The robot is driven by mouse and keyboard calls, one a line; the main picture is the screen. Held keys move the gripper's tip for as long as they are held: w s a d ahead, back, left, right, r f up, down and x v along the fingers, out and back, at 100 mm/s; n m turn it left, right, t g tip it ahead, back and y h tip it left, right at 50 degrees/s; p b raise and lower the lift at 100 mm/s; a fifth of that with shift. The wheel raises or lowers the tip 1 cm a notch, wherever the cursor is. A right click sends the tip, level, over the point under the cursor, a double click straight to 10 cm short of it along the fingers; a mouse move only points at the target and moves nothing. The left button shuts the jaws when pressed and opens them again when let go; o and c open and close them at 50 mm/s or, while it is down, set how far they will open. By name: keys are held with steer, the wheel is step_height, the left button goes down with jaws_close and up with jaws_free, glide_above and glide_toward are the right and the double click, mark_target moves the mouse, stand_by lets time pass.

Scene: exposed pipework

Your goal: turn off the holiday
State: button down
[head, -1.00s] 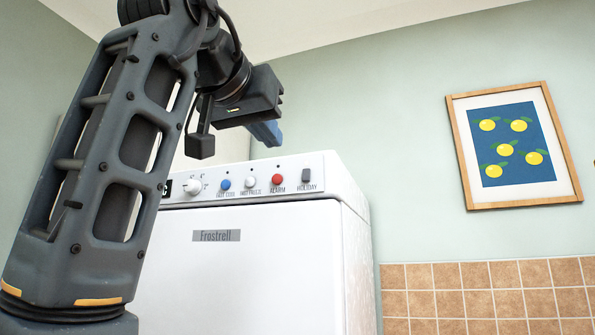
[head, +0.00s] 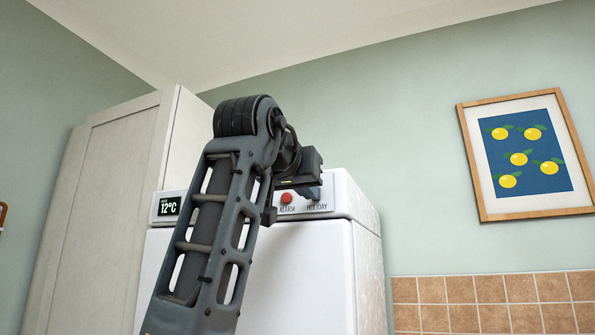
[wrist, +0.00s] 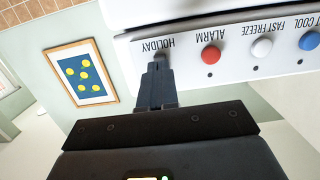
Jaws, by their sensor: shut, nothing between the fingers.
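The white Frostrell appliance (head: 300,270) has a control strip along its top front edge. The HOLIDAY label (wrist: 158,44) marks the right end of that strip, and in the wrist view it appears upside down. My gripper (wrist: 157,68) is shut and empty, its fingertips over the spot beside the label. The grey holiday switch is mostly or wholly hidden by the fingers, so its position cannot be read. In the head view my gripper (head: 315,188) is in front of the strip's right end. I cannot tell whether the fingertips touch the switch.
The red alarm button (wrist: 211,53) is close beside my fingers. The white fast freeze button (wrist: 262,47) and blue fast cool button (wrist: 311,40) are further along. A display (head: 169,206) reads 12°C. A tall cabinet (head: 110,190) stands left. A lemon picture (head: 525,155) hangs right.

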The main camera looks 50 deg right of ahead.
steer(key=shift+w+d+f, duration=0.1)
steer(key=shift+w+d, duration=0.15)
steer(key=shift+d, duration=0.45)
steer(key=shift+f, duration=0.1)
steer(key=shift+d+f+h+b, duration=0.3)
steer(key=shift+f+h+b, duration=0.25)
steer(key=shift+b, duration=0.4)
steer(key=shift+w+d+r+t+h+b, duration=0.1)
steer(key=shift+d+r+t+h+b, duration=0.1)
steer(key=shift+t+h+b, duration=0.3)
steer(key=shift+a, duration=0.1)
